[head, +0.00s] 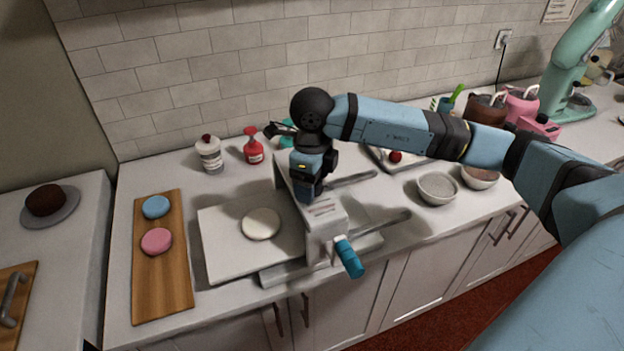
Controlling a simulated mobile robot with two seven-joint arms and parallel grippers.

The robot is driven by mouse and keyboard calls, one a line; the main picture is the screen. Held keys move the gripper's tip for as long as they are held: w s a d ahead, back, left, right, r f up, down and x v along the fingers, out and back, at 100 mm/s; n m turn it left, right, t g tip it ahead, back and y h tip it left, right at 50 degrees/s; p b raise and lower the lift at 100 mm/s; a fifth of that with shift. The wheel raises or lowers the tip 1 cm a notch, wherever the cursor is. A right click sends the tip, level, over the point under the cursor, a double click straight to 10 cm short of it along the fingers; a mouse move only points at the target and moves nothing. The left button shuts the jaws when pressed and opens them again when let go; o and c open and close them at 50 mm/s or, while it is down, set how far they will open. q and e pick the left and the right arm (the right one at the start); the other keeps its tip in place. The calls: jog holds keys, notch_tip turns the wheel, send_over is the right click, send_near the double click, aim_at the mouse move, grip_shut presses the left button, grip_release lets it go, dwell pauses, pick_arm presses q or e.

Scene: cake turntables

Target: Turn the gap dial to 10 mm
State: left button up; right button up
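A white dough sheeter (325,230) stands on the counter, with a flat bed (225,262) on its left and a blue crank handle (349,257) at its front. A pale dough disc (260,224) lies on the bed. My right gripper (311,192) comes down over the top of the sheeter. Its fingertips are hidden, so I cannot tell whether it is open or shut, or touching anything. I cannot make out the gap dial or its setting; my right wrist covers part of the sheeter's top. My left gripper is not in view.
A wooden board (160,285) with a blue disc (156,207) and a pink disc (156,242) lies on the left. A white bottle (209,156) and red bottle (253,148) stand behind. Bowls (437,190) and a teal mixer (580,60) are on the right.

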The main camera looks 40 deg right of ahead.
jog(key=shift+r, duration=0.1)
notch_tip(320, 180, up, 14)
jog(key=b, duration=0.1)
jog(key=shift+f, duration=0.25)
dwell(0.5)
